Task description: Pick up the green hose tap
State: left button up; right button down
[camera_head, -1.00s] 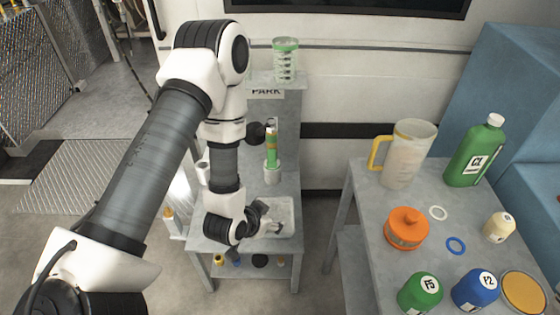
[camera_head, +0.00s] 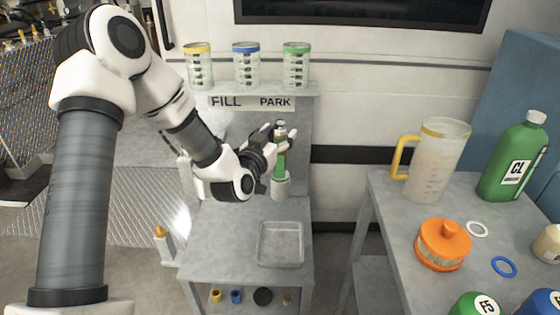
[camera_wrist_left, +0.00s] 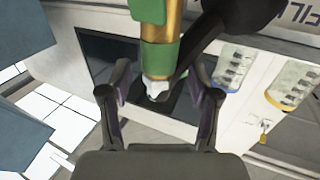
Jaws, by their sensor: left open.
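The green hose tap (camera_head: 280,164) stands upright in a pale cup-like holder (camera_head: 280,187) at the back of the grey bench, under the PARK label. It has a green body with a brass-coloured part. In the left wrist view the tap (camera_wrist_left: 160,50) comes down from the top, between and beyond my fingers. My left gripper (camera_head: 283,139) is open at the upper part of the tap, and its fingers (camera_wrist_left: 160,95) show on both sides of the tap's silver tip, apart from it. The gripper hides part of the tap in the head view. My right gripper is not in view.
A shelf above the bench holds yellow-, blue- and green-lidded clear jars (camera_head: 246,66). A shallow grey tray (camera_head: 282,245) lies at the bench front. The right table carries a jug (camera_head: 437,165), a green bottle (camera_head: 515,160) and an orange-lidded container (camera_head: 443,245).

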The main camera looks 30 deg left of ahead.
pick_arm(q)
jog(key=shift+w, duration=0.75)
jog(key=shift+s, duration=0.1)
grip_shut()
jog(key=shift+r, duration=0.15)
notch_tip(320, 180, up, 10)
jog(key=shift+f+p, duration=0.15)
jog(key=shift+p, duration=0.55)
